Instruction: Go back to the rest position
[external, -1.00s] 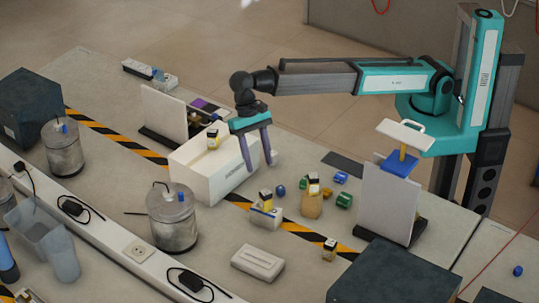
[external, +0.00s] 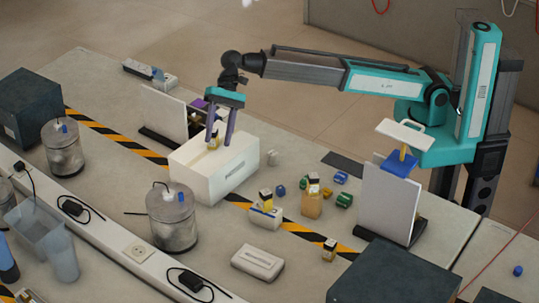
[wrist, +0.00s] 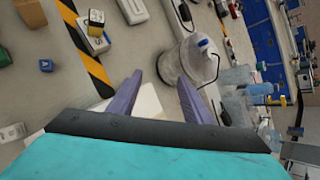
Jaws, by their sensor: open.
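My gripper (external: 219,138) is open, with its two purple fingers pointing down over the white box (external: 228,178). A small yellow-and-black item (external: 213,140) shows at the box's far edge, close beside or behind the fingers; I cannot tell whether they touch it. In the wrist view my open fingers (wrist: 160,97) stand apart with nothing seen between them, and part of the white box (wrist: 150,103) shows behind them.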

